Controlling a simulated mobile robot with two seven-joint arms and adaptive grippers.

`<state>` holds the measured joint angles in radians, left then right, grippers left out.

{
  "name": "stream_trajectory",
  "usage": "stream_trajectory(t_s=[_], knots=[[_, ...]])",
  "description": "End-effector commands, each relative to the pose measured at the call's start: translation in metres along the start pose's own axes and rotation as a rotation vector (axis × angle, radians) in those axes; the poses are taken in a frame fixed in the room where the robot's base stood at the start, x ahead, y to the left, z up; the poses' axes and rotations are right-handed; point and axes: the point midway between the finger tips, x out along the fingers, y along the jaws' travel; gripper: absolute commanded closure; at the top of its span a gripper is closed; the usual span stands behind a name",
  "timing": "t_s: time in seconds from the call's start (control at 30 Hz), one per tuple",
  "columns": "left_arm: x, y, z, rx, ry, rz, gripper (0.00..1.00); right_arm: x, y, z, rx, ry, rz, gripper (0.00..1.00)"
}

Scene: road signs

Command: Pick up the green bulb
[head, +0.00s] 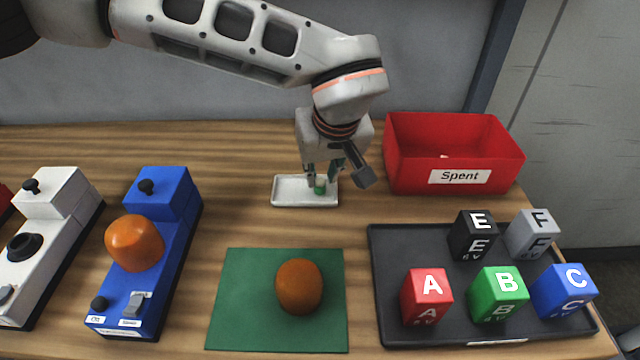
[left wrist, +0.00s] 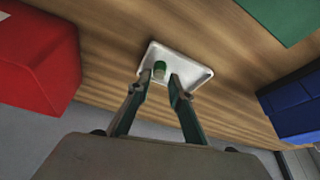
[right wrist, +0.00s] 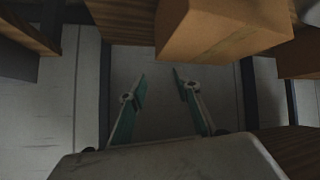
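The small green bulb (head: 320,185) stands in a white tray (head: 290,190) near the back middle of the table. In the left wrist view the bulb (left wrist: 160,68) shows in the tray (left wrist: 190,60), just beyond the fingertips and a little left of midway between them. My left gripper (head: 324,174) is over the tray with its fingers apart around or beside the bulb; contact cannot be told. My right gripper (right wrist: 160,80) is open and empty, away from the table top, and is out of the head view.
A red "Spent" bin (head: 455,150) stands right of the tray. A black tray (head: 390,290) with lettered cubes is at front right. A green mat (head: 240,300) holds an orange-brown rounded object (head: 299,286). A blue device (head: 165,270) with an orange dome (head: 134,242) and a white device (head: 60,230) stand left.

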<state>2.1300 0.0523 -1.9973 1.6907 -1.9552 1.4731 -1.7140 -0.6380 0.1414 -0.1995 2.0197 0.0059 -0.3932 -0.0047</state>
Motion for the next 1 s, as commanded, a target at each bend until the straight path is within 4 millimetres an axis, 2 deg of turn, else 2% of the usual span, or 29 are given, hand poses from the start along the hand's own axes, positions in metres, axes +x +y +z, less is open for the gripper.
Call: stream_trajectory(t_s=[0.1,0.23,0.43,0.47,0.5,0.53,1.0], knots=[[0.021,0.000,0.002,0.000,-0.005,-0.002,0.80,0.001,0.000,0.001,-0.002,0.001,0.001,0.68],[0.034,0.001,0.002,0.000,-0.003,-0.001,0.80,0.003,0.004,-0.005,-0.005,0.012,0.007,0.68],[0.034,0.001,0.001,0.000,0.000,0.000,0.80,0.007,0.008,-0.013,-0.008,0.026,0.014,0.68],[0.033,0.001,0.001,0.000,0.000,0.000,0.82,0.007,0.008,-0.013,-0.008,0.025,0.013,0.68],[0.033,0.001,0.001,0.000,0.000,0.000,0.93,0.006,0.008,-0.012,-0.008,0.025,0.013,0.68],[0.033,0.001,0.001,0.000,0.000,0.000,0.96,0.006,0.008,-0.012,-0.008,0.024,0.013,0.68],[0.029,0.001,-0.002,-0.001,0.000,0.000,0.96,0.004,0.005,-0.005,-0.005,0.011,0.008,0.68]])
